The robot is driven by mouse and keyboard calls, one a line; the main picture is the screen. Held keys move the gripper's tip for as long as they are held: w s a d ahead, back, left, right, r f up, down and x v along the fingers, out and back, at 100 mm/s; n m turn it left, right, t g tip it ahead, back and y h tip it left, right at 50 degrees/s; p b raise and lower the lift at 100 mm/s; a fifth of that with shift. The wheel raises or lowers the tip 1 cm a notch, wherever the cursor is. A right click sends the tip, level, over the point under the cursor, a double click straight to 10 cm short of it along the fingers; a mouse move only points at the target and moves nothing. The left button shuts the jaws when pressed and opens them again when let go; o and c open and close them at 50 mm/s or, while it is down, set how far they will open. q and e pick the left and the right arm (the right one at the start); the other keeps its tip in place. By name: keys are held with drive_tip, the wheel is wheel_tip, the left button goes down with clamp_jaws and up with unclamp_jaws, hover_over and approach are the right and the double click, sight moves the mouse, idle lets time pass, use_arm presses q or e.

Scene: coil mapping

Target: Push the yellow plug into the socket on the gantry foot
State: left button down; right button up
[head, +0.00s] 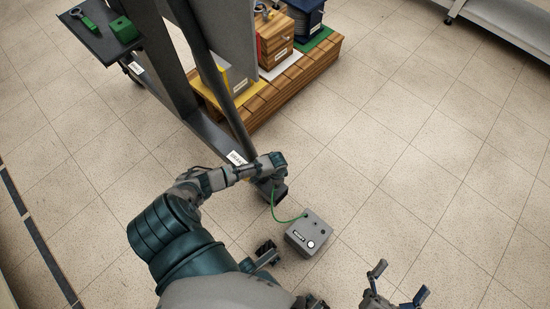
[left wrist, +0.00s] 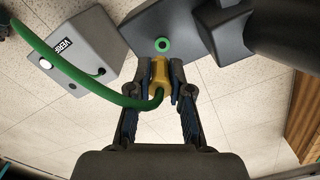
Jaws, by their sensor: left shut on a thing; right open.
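The yellow plug (left wrist: 160,72) is between the fingers of my left gripper (left wrist: 160,88), which is shut on it. The green cable (left wrist: 75,72) runs from the plug's near end to the left. Just beyond the plug tip, the socket shows as a green ring (left wrist: 162,44) on the dark grey gantry foot (left wrist: 188,28). The whole ring is visible, and the plug appears just short of it. In the head view, my left arm reaches the foot of the gantry (head: 222,148); plug and socket are hidden there. My right gripper (head: 396,287) is open and empty over the floor.
A grey box (head: 309,234), joined to the green cable (head: 279,212), sits on the floor right of the foot. It also shows in the left wrist view (left wrist: 88,35). A wooden pallet (head: 290,85) with crates stands behind the gantry. The tiled floor at right is clear.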

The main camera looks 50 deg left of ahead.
use_arm(q)
drive_tip(key=shift+a+f, duration=0.15)
drive_tip(key=shift+a, duration=0.05)
drive_tip(key=shift+d+f+b, duration=0.2)
drive_tip(key=shift+f+b, duration=0.2)
drive_tip(key=shift+f, duration=0.2)
drive_tip(key=shift+a+f+b, duration=0.15)
drive_tip(key=shift+f+b, duration=0.25)
drive_tip(key=shift+f, duration=0.35)
use_arm(e)
drive_tip(key=shift+a+f, duration=0.15)
drive_tip(key=shift+f, duration=0.45)
drive_tip(key=shift+a+f, duration=0.15)
drive_tip(key=shift+f, duration=0.4)
use_arm(q)
drive_tip(key=shift+r, duration=0.15)
use_arm(e)
drive_tip(key=shift+d, duration=0.15)
use_arm(q)
drive_tip(key=shift+a, duration=0.1)
use_arm(e)
drive_tip(key=shift+w+r, duration=0.15)
drive_tip(key=shift+r, duration=0.1)
use_arm(q)
drive_tip(key=shift+p, duration=0.35)
use_arm(e)
drive_tip(key=shift+r, duration=0.3)
